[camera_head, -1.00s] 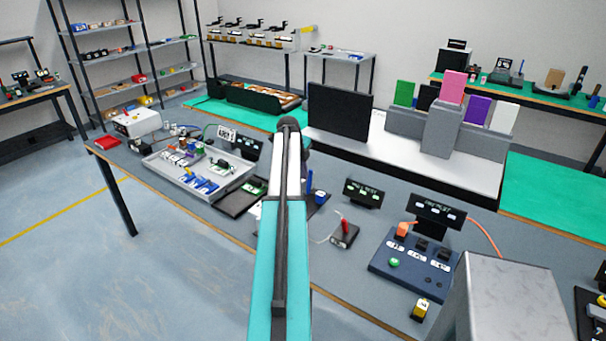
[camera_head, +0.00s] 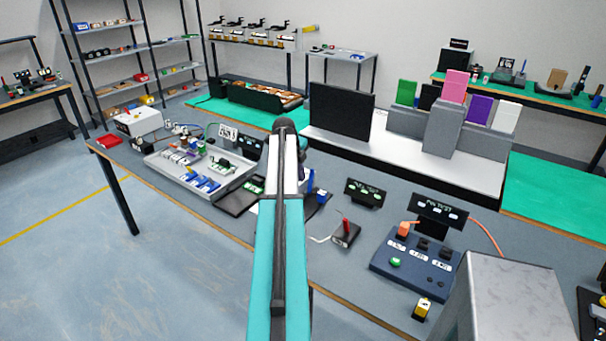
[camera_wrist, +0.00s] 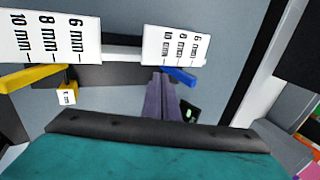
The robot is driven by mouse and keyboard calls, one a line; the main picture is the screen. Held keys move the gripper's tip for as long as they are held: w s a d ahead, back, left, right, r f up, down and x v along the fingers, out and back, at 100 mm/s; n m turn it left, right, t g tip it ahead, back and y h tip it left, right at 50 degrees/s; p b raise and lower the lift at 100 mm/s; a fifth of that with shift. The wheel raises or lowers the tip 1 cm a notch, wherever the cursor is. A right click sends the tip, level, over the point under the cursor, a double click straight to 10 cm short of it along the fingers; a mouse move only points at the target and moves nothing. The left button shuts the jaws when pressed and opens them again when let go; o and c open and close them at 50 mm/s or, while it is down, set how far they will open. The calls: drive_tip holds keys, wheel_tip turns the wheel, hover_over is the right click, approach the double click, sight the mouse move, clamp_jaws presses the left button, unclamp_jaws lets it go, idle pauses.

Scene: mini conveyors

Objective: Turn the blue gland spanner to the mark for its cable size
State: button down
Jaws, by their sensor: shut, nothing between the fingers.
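In the wrist view the blue gland spanner (camera_wrist: 180,76) is a short blue lever below the right white scale plate (camera_wrist: 178,46). That plate carries rotated size marks, with 6 mm and 8 mm readable. My gripper (camera_wrist: 161,78) is shut and empty, its narrow purple-grey fingers just left of the blue lever. I cannot tell whether they touch it. A yellow lever (camera_wrist: 35,78) lies below the left scale plate (camera_wrist: 45,38), marked 6, 8 and 10 mm. A small white tag (camera_wrist: 67,96) hangs by its end.
A grey tray (camera_head: 215,190) of small parts stands left of my arm on the bench. A blue button box (camera_head: 415,262) and a small dark box with a red lever (camera_head: 345,235) stand to the right. A black panel (camera_head: 338,120) stands behind.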

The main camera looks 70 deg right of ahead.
drive_tip(key=s+b+v, duration=0.1)
drive_tip(key=b+v, duration=0.2)
drive_tip(key=v, duration=0.7)
drive_tip(key=shift+w+r, duration=0.4)
drive_tip(key=shift+d, duration=0.1)
